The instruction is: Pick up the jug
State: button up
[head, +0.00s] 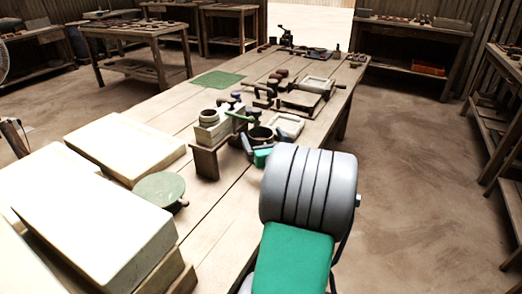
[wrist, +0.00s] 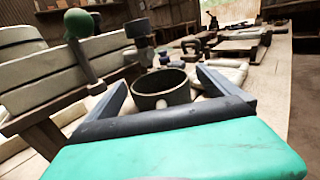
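A dark, round, open-topped vessel, which I take to be the jug (head: 260,133), stands upright on the long workbench. It also shows in the wrist view (wrist: 161,92), where its rim and hollow inside are visible and its lower part is hidden by my gripper. My gripper (wrist: 162,80) is open, with one blue-grey finger on either side of the vessel in the picture and small gaps to it. In the head view my gripper (head: 264,140) is just in front of the vessel. I cannot tell how far the fingers reach around it.
White slabs (head: 125,145) and a round green disc (head: 160,188) lie nearer. A pale frame (head: 288,124) sits close behind the vessel.

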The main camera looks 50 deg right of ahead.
jog(key=c, duration=2.1)
jog(key=shift+r, duration=0.15)
